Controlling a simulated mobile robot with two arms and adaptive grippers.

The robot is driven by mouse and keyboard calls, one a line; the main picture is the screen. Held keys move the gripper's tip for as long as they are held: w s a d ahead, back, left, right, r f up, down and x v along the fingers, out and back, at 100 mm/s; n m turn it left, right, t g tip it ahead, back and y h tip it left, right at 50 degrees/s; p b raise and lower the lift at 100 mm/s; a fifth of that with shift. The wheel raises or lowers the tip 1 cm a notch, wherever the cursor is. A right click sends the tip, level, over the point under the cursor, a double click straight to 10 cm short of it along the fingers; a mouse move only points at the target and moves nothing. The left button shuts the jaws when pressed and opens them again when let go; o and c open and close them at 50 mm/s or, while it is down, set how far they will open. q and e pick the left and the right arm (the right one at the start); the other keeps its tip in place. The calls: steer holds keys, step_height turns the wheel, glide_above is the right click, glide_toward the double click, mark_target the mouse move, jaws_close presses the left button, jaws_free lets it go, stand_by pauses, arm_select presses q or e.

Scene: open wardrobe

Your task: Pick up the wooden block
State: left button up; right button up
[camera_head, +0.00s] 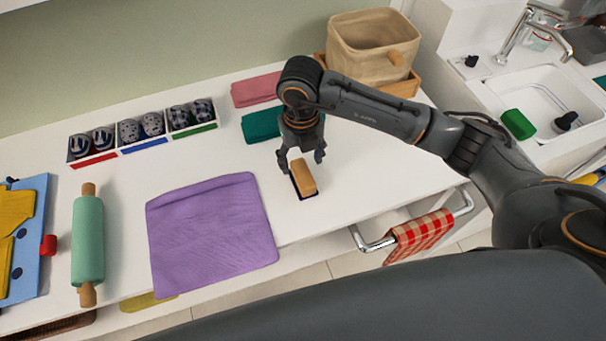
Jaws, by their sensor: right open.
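The wooden block (304,176) is a small tan oblong with a dark base, lying on the white counter (220,155) right of the purple cloth. My right gripper (301,165) points down over its far end, with one finger on each side of it. The gripper is open, and I cannot tell whether the fingers touch the block. The gripper hides part of the counter behind it. My left gripper is not in view.
A purple cloth (212,230) and a green rolling pin (88,240) lie to the left. Folded pink (256,90) and teal (261,125) cloths and a fabric bin (365,45) stand behind. A rail with a checked towel (420,235) runs along the front edge.

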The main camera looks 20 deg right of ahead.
mark_target(303, 172)
step_height(303, 172, down, 6)
steer(key=shift+s+d+r+p, duration=0.15)
steer(key=shift+r+p, duration=0.05)
steer(key=shift+p, duration=0.75)
steer(key=shift+f, duration=0.35)
steer(key=shift+c, duration=0.5)
jaws_close()
steer(key=shift+r, duration=0.1)
